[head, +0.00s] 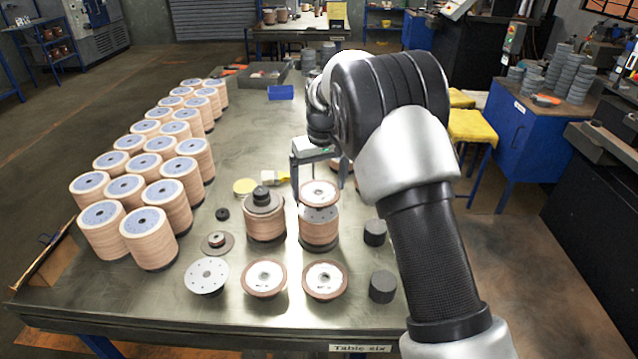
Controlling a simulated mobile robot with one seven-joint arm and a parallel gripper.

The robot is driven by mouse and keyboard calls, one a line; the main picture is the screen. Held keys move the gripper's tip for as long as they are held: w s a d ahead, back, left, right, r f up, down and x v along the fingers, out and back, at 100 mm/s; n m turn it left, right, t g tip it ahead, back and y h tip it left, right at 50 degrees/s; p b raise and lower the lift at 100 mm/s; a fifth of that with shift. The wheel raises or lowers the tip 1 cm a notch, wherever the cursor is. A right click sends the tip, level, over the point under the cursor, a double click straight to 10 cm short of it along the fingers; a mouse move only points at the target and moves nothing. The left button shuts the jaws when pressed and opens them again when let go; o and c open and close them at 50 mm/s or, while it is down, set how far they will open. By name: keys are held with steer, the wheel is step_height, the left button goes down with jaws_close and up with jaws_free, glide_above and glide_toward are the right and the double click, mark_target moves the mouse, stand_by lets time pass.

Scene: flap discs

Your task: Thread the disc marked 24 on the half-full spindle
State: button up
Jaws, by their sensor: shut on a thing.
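My gripper (316,178) is above the front middle of the table, partly hidden by my arm. It appears shut on a brown-rimmed disc with a pale face (319,192). The disc is just above a shorter brown stack (319,232) with a shiny top; I cannot tell whether they touch. No spindle post shows clearly there. To its left is another brown stack (265,226) with a dark flange and knob on top. Two brown-rimmed discs (264,277) (325,279) and a grey holed disc (207,276) lie in front. No number is legible.
Tall disc stacks (150,240) fill the table's left side. Dark cylinders (375,232) (382,287) stand at the right. A small flanged part (217,243), a yellow round thing (244,186) and a blue box (280,92) are also on the table.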

mark_target(319, 198)
steer(key=shift+f+b, duration=0.3)
steer(key=shift+f, duration=0.35)
steer(key=shift+f+b, duration=1)
steer(key=shift+f, duration=0.75)
steer(key=o, duration=0.9)
steer(key=shift+o, duration=0.2)
step_height(319, 198, up, 17)
steer(key=s, duration=0.2)
steer(key=shift+d+r+p, duration=0.15)
steer(key=shift+d+p, duration=0.15)
steer(key=shift+d, duration=0.1)
